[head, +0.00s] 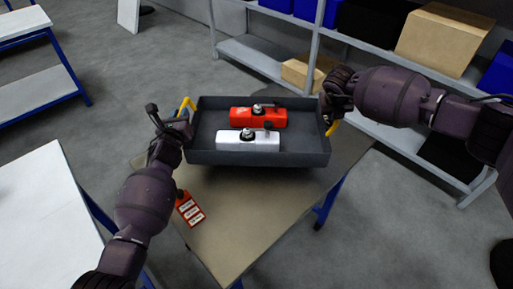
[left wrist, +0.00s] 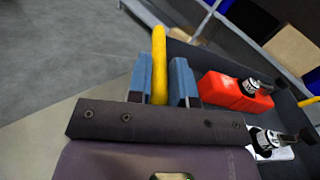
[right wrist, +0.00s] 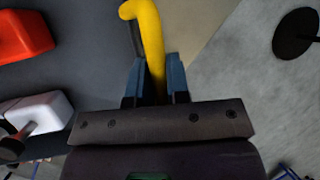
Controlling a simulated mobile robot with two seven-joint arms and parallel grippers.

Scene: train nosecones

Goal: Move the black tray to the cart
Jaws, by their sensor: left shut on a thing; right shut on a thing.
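The black tray (head: 260,158) is over the brown table in the head view, with yellow handles at its two ends. A red nosecone part (head: 243,117) and a white one (head: 234,141) lie in it. My left gripper (head: 183,128) is at the tray's left end. The left wrist view shows its blue fingers shut on the left yellow handle (left wrist: 159,62). My right gripper (head: 328,112) is at the right end. The right wrist view shows its fingers shut on the right yellow handle (right wrist: 150,40). I cannot tell whether the tray touches the table.
The brown table (head: 250,205) has blue legs, and a red label tag (head: 190,209) lies on it. A grey shelf rack (head: 262,59) with cardboard boxes (head: 443,40) and blue bins stands behind. A white table (head: 40,215) is at the left. Grey floor is open at upper left.

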